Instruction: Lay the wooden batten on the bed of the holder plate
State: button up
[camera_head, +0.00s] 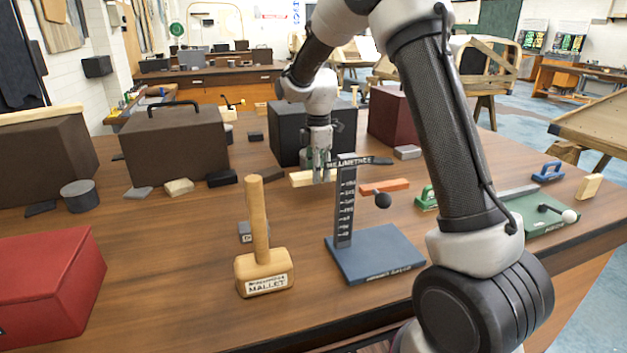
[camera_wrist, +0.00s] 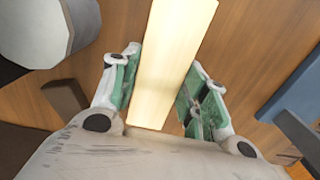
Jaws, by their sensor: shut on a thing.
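The wooden batten (camera_head: 301,180) is a pale, straight bar in my gripper (camera_head: 321,178), near the middle of the bench. In the wrist view the batten (camera_wrist: 172,55) runs up between the green-padded fingers of my gripper (camera_wrist: 160,88) and out of the top edge. My gripper is shut on it. I cannot tell whether the batten is clear of the bench. A green plate (camera_head: 538,224) with a black lever and white knob lies at the right bench edge; it looks like the holder plate. It is well to the right of my gripper, beyond my arm.
A blue-based height gauge (camera_head: 372,254) stands in front of my gripper, with a mallet (camera_head: 263,270) to its left. An orange bar (camera_head: 385,186) and a green-handled tool (camera_head: 425,198) lie to the right. Dark boxes (camera_head: 285,132) stand behind. The front-left bench is partly clear.

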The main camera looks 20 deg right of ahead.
jog(key=shift+f, duration=1.95)
jog(key=o, duration=1.1)
jog(key=shift+f, duration=0.1)
